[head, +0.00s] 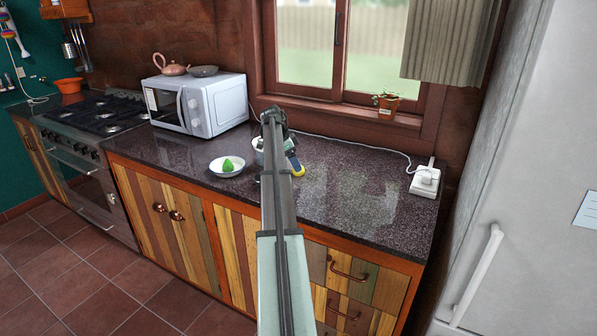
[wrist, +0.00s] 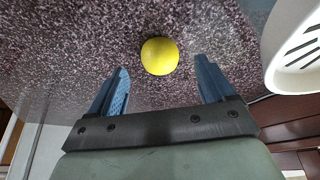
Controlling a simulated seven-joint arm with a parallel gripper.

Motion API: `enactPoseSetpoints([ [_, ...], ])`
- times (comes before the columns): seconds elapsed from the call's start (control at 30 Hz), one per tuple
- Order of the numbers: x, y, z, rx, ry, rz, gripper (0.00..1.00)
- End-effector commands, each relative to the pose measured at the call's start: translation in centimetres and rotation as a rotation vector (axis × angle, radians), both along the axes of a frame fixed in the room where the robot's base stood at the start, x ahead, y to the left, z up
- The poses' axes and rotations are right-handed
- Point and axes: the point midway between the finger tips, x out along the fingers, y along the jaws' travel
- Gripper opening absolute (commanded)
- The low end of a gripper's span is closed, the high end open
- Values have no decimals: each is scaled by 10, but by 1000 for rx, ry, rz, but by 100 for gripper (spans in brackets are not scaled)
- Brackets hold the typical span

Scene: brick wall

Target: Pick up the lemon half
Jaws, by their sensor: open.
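The lemon half shows as a yellow rounded piece (wrist: 160,56) on the dark speckled counter in the wrist view. It also shows in the head view as a bit of yellow (head: 299,171) at the right side of my arm. My gripper (wrist: 161,74) is open, with its two blue fingers on either side below the lemon half in the picture. Nothing is between the fingers' bases. I cannot tell how high the fingertips are above the counter. In the head view my gripper (head: 293,160) is mostly hidden behind my arm.
A white plate (head: 219,173) with a green fruit (head: 227,166) is left of my arm. A white slotted object (wrist: 292,52) is close by at right in the wrist view.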

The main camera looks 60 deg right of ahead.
Motion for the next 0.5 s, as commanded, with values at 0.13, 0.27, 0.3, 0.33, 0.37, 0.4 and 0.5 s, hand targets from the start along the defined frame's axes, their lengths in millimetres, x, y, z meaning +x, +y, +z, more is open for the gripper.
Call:
enactPoseSetpoints([
  [0.13,-7,-6,-19,2,0,-2,82],
  [0.27,-10,-10,-30,1,1,0,82],
  [0.3,-10,-10,-31,0,0,0,82],
  [0.33,-10,-10,-31,0,0,0,82],
  [0.37,-10,-10,-31,0,0,0,82],
  [0.4,-10,-10,-31,0,0,0,82],
  [0.5,-10,-10,-31,0,0,0,81],
])
